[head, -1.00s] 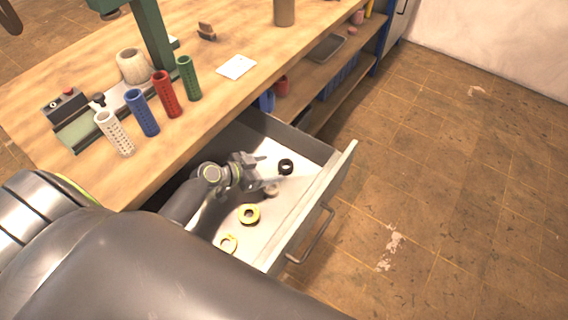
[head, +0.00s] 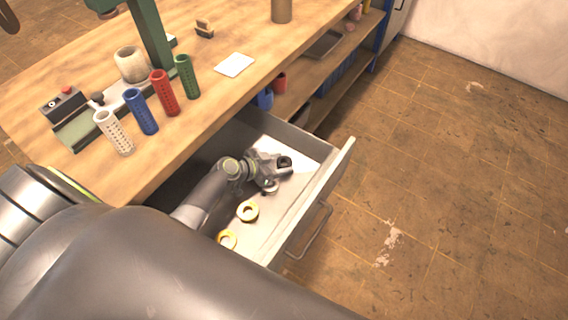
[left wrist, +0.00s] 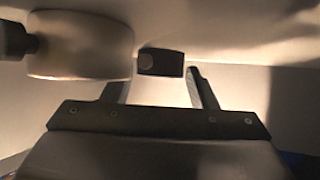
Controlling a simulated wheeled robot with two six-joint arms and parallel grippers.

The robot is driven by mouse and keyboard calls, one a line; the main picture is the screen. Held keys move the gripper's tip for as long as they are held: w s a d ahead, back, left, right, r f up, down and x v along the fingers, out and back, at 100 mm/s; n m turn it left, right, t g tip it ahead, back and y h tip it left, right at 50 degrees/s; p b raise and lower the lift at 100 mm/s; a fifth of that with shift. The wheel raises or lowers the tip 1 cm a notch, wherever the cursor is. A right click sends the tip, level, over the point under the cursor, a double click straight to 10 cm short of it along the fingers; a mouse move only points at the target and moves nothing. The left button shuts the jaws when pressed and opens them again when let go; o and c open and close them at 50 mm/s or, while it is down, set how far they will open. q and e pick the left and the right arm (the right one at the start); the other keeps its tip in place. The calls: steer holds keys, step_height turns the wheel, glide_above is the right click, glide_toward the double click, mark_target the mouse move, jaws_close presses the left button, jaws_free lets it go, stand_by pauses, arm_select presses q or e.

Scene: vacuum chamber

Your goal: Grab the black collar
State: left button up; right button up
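The black collar (head: 285,161) lies in the open drawer, near its far right corner. It also shows in the left wrist view (left wrist: 160,62), between and just beyond the fingertips. My left gripper (head: 279,167) reaches down into the drawer at the collar. In the left wrist view its two fingers (left wrist: 160,82) stand apart, the right one close to the collar's edge. I cannot tell whether they touch it. A pale collar (left wrist: 80,45) stands large in front of the left fingertip; in the head view it (head: 270,187) is partly hidden by the gripper. My right gripper is not in view.
The drawer's front wall (head: 310,205) and side walls enclose the gripper. The workbench (head: 205,120) above holds white, blue, red and green perforated sleeves. Floor to the right is clear.

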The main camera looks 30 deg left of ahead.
mark_target(279, 164)
arm_select(q)
steer(key=c, duration=0.7)
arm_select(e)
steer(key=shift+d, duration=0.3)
arm_select(q)
steer(key=shift+r, duration=0.1)
steer(key=shift+c, duration=0.2)
